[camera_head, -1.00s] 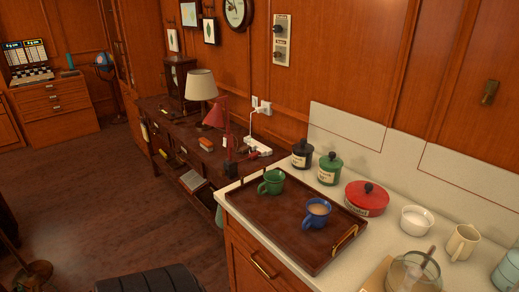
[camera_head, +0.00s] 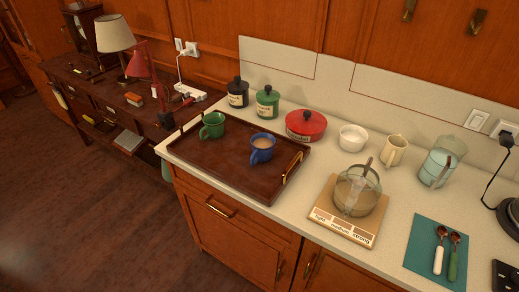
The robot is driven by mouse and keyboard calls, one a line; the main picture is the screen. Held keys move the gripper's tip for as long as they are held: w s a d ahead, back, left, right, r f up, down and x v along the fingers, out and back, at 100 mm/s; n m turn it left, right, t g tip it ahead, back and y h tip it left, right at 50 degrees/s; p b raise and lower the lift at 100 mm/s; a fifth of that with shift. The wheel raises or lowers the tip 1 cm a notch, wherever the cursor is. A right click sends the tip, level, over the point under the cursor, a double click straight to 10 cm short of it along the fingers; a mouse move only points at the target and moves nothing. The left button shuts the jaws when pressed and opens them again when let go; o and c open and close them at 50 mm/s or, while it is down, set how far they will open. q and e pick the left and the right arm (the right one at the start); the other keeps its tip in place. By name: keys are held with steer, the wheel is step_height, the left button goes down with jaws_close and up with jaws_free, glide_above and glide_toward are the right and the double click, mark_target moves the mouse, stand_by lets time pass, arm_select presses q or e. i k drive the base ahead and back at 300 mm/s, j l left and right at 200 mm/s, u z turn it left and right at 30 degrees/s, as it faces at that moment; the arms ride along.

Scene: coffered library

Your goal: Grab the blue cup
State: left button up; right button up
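The blue cup (camera_head: 262,149) stands upright on the brown wooden tray (camera_head: 222,165), right of the tray's middle. It holds a light brown drink, and its handle points toward the lower left. A green cup (camera_head: 212,126) stands on the same tray to its left. Neither of my grippers shows in the head view.
The tray lies on a pale counter (camera_head: 314,169) above wooden cabinets. Behind it are a black jar (camera_head: 237,94), a green jar (camera_head: 267,103) and a red lidded pot (camera_head: 305,126). To the right are a glass bowl (camera_head: 357,190) on a board and a teal mat (camera_head: 424,255).

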mark_target(263, 144)
steer(key=j+z, duration=1.05)
steer(key=k+l, duration=0.05)
